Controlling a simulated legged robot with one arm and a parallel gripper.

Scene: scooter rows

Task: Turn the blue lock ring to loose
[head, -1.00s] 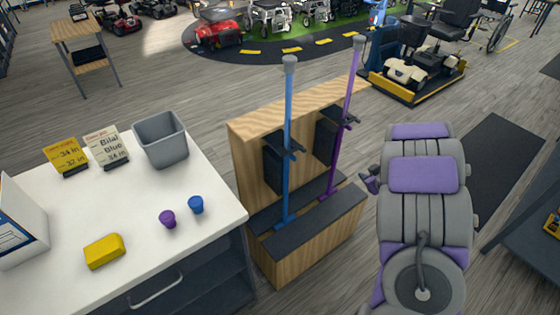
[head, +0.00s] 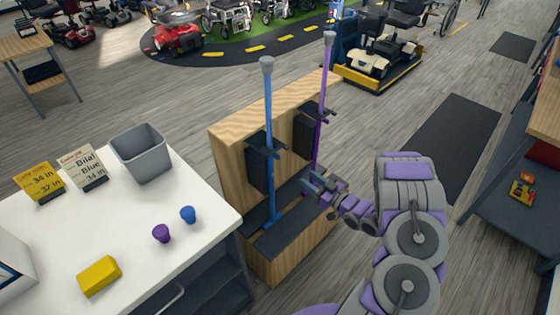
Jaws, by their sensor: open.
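A blue pole (head: 269,120) with a grey top stands upright in a wooden rack. I cannot make out a separate lock ring on it; a dark clamp (head: 265,150) crosses its middle. A purple pole (head: 324,80) stands to its right in the same rack. My gripper (head: 310,182) is open in front of the rack, right of the blue pole and near the lower part of the purple pole. It appears empty and apart from the blue pole. Whether it touches the purple pole is unclear.
The wooden rack (head: 225,150) stands beside a white table (head: 130,260). On the table are a blue cap (head: 188,214), a purple cap (head: 162,233), a yellow block (head: 99,275), a grey bin (head: 142,160) and two signs. A dark shelf (head: 515,185) stands at the right.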

